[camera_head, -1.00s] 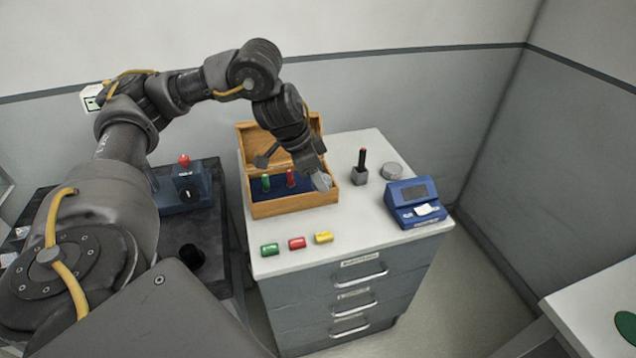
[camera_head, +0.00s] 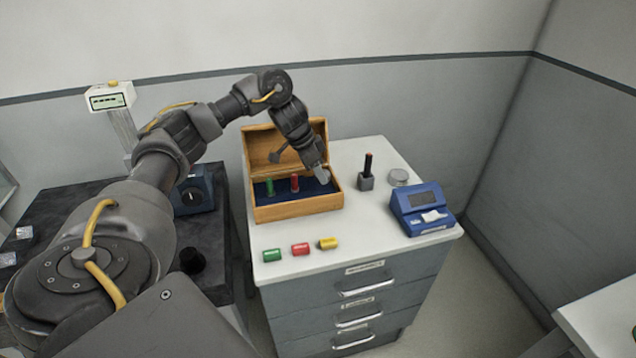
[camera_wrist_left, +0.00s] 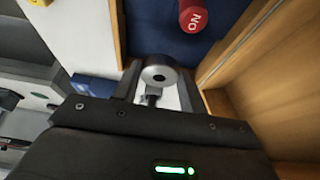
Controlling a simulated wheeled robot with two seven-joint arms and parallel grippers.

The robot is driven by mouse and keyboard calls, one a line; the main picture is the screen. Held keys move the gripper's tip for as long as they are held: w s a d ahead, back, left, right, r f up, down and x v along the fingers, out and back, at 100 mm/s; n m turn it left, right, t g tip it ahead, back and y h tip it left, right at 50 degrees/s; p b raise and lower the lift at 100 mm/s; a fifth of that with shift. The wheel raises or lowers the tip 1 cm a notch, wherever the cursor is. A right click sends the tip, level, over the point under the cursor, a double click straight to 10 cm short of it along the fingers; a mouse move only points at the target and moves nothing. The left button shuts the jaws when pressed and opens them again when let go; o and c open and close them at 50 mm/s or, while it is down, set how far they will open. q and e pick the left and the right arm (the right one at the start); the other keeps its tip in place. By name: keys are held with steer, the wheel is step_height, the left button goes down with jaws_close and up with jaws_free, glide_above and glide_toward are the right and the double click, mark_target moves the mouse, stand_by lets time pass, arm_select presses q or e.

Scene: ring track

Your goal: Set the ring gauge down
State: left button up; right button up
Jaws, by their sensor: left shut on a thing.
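My left gripper (camera_head: 322,174) is shut on the ring gauge (camera_wrist_left: 158,75), a short silver cylinder with a dark hole, seen between the fingers in the left wrist view. In the head view the gripper points down at the right end of the open wooden box (camera_head: 298,209), and the gauge is hard to make out there. The box has a blue lining and holds a green plug (camera_head: 269,187) and a red plug (camera_head: 294,183), both upright. The red plug also shows in the left wrist view (camera_wrist_left: 193,16). Whether the gauge touches the lining cannot be told. My right gripper is out of view.
Right of the box stand a dark holder (camera_head: 366,181) with a red-tipped pin, a round metal piece (camera_head: 398,177) and a blue device (camera_head: 421,209). Green (camera_head: 272,255), red (camera_head: 300,249) and yellow (camera_head: 328,243) blocks lie in front. The cabinet top (camera_head: 375,228) is clear front right.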

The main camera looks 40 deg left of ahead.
mark_target(318, 188)
arm_select(q)
steer(key=shift+w+a+f, duration=0.2)
steer(key=shift+w+f, duration=0.1)
steer(key=shift+f, duration=0.25)
step_height(318, 188, down, 2)
steer(key=shift+f+p, duration=0.1)
steer(key=shift+p, duration=0.2)
steer(key=shift+f, duration=0.3)
steer(key=shift+f, duration=0.1)
steer(key=o, duration=1.2)
steer(key=shift+f, duration=0.1)
